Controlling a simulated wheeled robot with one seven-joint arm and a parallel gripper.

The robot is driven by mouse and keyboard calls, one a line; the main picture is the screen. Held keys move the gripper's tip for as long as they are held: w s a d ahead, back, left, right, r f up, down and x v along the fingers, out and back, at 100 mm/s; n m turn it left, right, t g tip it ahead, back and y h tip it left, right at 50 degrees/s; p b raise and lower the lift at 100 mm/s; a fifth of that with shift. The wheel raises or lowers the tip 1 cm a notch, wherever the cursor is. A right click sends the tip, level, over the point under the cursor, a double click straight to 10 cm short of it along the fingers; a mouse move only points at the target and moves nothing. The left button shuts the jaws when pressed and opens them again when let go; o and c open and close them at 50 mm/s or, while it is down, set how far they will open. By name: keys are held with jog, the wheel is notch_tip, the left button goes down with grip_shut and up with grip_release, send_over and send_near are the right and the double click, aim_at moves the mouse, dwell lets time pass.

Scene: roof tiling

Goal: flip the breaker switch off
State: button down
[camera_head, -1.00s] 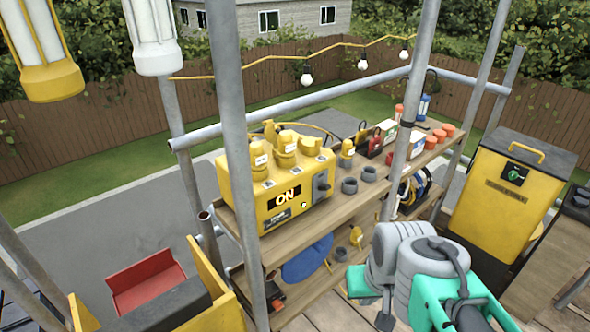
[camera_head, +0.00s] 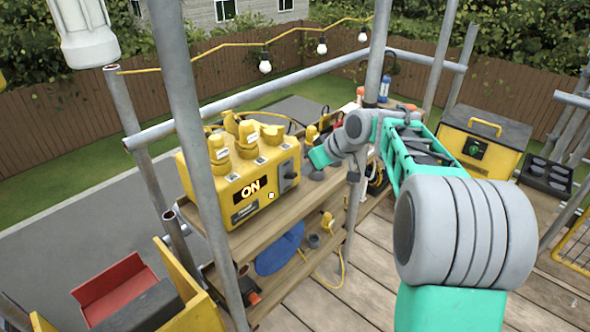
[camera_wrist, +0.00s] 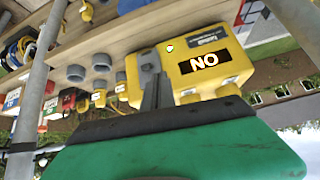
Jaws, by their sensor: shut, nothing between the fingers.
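The yellow breaker box (camera_head: 235,185) stands on the upper wooden shelf, with a black "ON" sign on its front. Its dark grey breaker switch (camera_head: 288,176) is on the right part of the front face. In the wrist view the box (camera_wrist: 233,68) appears upside down, and the switch (camera_wrist: 147,62) is just beyond my fingers. My gripper (camera_head: 313,158) is shut and empty, to the right of the switch in the head view. In the wrist view the dark fingertips (camera_wrist: 154,82) overlap the switch's lower part; I cannot tell whether they touch it.
Yellow plugs (camera_head: 246,134) sit on the box. Grey round sockets (camera_wrist: 101,62) stand on the shelf beside it. A metal scaffold pole (camera_head: 190,120) rises left of the box, and another pole stands behind my wrist. The wooden deck (camera_head: 365,290) is bare in front.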

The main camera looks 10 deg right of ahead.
aim_at(291, 176)
jog(key=shift+n+t+y, duration=0.3)
jog(key=shift+n+y, duration=0.2)
jog(key=shift+n, duration=0.2)
jog(key=w, duration=0.1)
jog(key=w+d, duration=0.1)
jog(key=w, duration=0.1)
jog(key=w+d, duration=0.1)
jog(key=shift+w+d+f, duration=0.1)
jog(key=shift+w+d, duration=0.05)
jog(key=p+x, duration=0.1)
jog(key=x, duration=0.9)
jog(key=shift+f, duration=0.1)
